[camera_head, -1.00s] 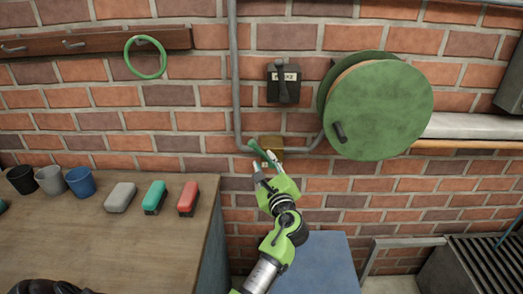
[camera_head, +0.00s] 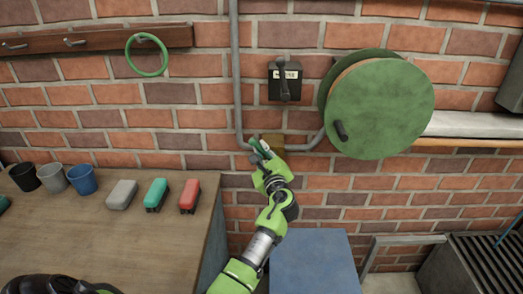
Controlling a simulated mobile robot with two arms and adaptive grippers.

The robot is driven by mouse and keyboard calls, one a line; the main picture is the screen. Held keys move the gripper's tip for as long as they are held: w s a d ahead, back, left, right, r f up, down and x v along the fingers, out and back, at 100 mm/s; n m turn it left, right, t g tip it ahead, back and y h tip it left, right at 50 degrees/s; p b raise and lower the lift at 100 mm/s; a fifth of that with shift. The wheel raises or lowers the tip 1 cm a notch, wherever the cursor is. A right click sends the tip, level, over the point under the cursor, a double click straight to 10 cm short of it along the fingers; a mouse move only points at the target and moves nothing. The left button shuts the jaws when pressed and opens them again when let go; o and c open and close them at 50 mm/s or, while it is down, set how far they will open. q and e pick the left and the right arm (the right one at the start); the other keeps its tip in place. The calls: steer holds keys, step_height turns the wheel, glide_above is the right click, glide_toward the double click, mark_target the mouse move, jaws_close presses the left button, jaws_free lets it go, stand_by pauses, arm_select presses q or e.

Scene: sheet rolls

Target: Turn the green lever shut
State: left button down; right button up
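The green lever (camera_head: 255,144) sits by a small brass fitting (camera_head: 273,139) on the brick wall, at the lower end of a grey pipe. Only part of the lever shows, as my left gripper (camera_head: 261,155) is right in front of it. The gripper's fingers overlap the lever in the picture. I cannot tell whether they touch it or are closed on it. My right gripper is not in view.
A green reel (camera_head: 380,108) and a black switch box (camera_head: 284,82) are on the wall above.

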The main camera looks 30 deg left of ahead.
arm_select(q)
steer(key=shift+f, duration=0.1)
steer(key=shift+s+a+f+n+g+h, duration=0.1)
steer(key=shift+s+a+f+n+h, duration=0.35)
steer(key=shift+n, duration=1)
steer(key=shift+w+a+f+n+g+h, duration=0.1)
steer(key=shift+f+n+h, duration=0.3)
steer(key=shift+f+n, duration=0.9)
steer(key=shift+s+a+f+n+g+h, duration=0.1)
steer(key=shift+s+a+f+n+h, duration=0.3)
steer(key=shift+n, duration=1.25)
steer(key=shift+w+d+f, duration=0.1)
steer(key=shift+w+f, duration=0.1)
steer(key=c, duration=2)
jaws_free()
steer(key=shift+c, duration=0.2)
